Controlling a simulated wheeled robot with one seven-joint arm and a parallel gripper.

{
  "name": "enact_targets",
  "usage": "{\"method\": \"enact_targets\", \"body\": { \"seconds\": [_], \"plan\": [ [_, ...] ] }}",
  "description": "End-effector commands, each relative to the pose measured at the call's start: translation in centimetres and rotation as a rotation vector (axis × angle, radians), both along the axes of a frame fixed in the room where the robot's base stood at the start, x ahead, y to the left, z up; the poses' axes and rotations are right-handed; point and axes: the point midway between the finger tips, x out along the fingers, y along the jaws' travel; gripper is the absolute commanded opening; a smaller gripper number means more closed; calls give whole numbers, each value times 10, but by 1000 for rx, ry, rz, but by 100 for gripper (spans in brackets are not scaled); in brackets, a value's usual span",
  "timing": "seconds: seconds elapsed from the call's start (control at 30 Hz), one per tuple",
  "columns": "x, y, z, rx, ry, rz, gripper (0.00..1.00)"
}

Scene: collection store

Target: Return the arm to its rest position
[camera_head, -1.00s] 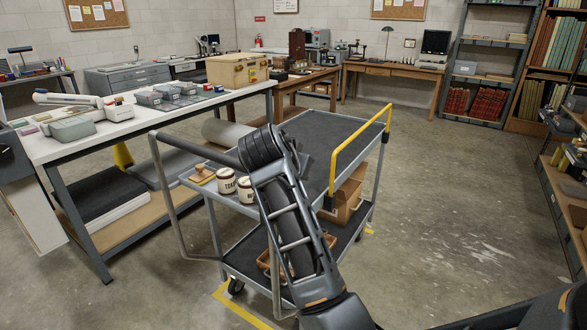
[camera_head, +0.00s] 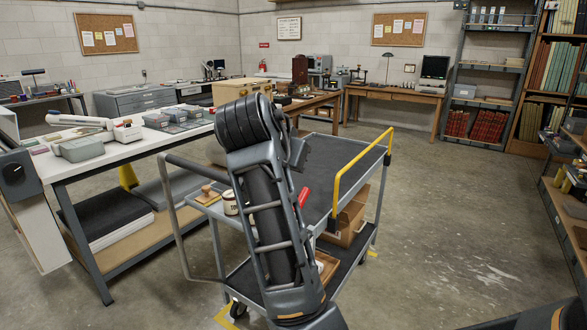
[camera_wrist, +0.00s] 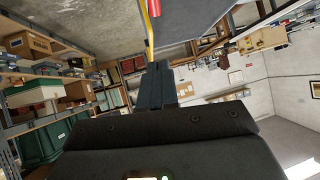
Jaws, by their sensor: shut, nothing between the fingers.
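My arm (camera_head: 262,200) rises in front of the cart in the head view, its dark elbow joint uppermost and bent over toward the back. In the wrist view, my gripper (camera_wrist: 158,82) shows as two dark fingers lying together, shut and empty. They point away over the room, which looks tilted in that view. The grey two-deck cart (camera_head: 345,160) with a yellow handle stands behind and right of the arm. No contact between arm and cart can be made out.
A white jar (camera_head: 230,202) and a wooden-handled stamp (camera_head: 207,192) sit on the cart's left end. A red object (camera_head: 304,197) shows beside the arm. A white-topped workbench (camera_head: 110,158) stands left, shelves (camera_head: 570,195) right. Floor (camera_head: 450,230) right of the cart is clear.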

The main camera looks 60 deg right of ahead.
Motion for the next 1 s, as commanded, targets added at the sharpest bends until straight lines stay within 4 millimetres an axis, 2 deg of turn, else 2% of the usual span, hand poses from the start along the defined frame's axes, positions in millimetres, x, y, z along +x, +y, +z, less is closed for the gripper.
{"method": "enact_targets", "body": {
  "seconds": [0.67, 0.77, 1.0],
  "plan": [
    [0, 1, -3, -8, 7, 12, 0],
    [0, 3, -18, -39, 29, 60, 0],
    [-7, 23, -82, -181, 116, 314, 0]
  ]
}}
